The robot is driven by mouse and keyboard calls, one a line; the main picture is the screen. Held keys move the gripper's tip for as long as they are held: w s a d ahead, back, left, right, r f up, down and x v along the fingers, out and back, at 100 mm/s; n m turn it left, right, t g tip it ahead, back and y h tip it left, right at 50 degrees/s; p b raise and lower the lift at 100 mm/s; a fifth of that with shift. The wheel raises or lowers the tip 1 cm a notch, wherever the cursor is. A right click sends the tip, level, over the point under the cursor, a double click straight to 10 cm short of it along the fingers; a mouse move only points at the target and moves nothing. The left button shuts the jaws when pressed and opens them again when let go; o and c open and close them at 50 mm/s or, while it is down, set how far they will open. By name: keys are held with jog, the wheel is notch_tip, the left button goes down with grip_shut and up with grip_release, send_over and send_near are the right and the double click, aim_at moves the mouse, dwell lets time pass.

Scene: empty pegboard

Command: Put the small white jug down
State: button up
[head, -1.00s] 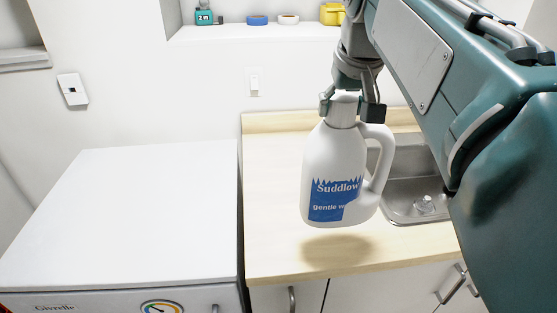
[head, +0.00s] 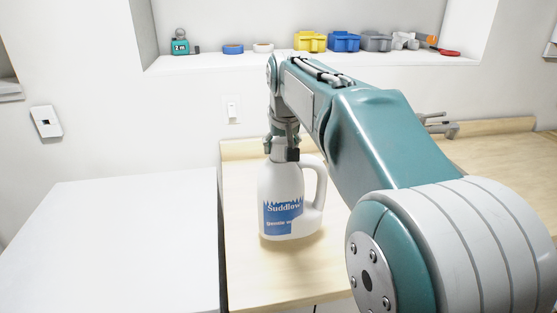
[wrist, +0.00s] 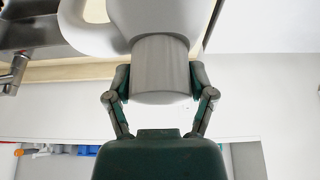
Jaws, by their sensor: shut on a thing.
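The small white jug (head: 281,190) has a blue "Suddlow" label and a side handle on its right. It is upright over the wooden counter (head: 245,275), and its base looks at or very near the surface with a small shadow beside it. I cannot tell for sure that it touches. My gripper (head: 283,152) is above it, shut on its cap. In the wrist view the fingers of my gripper (wrist: 158,82) clasp both sides of the grey-white cap (wrist: 160,65), with the jug (wrist: 165,18) beyond.
A white appliance top (head: 120,235) lies left of the counter, across a dark gap. A wall shelf (head: 215,62) holds a teal tape measure (head: 180,43), tape rolls and coloured bins (head: 343,41). A faucet (head: 437,125) shows behind my arm. The counter is bare left of the jug.

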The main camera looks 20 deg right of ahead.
jog(key=x, duration=0.2)
jog(key=shift+w+a+f, duration=0.1)
jog(key=shift+w+f, duration=0.05)
jog(key=shift+f, duration=0.9)
jog(key=o, duration=1.3)
jog(key=shift+f, duration=0.15)
jog(key=shift+c, duration=0.2)
jog(key=v, duration=1.2)
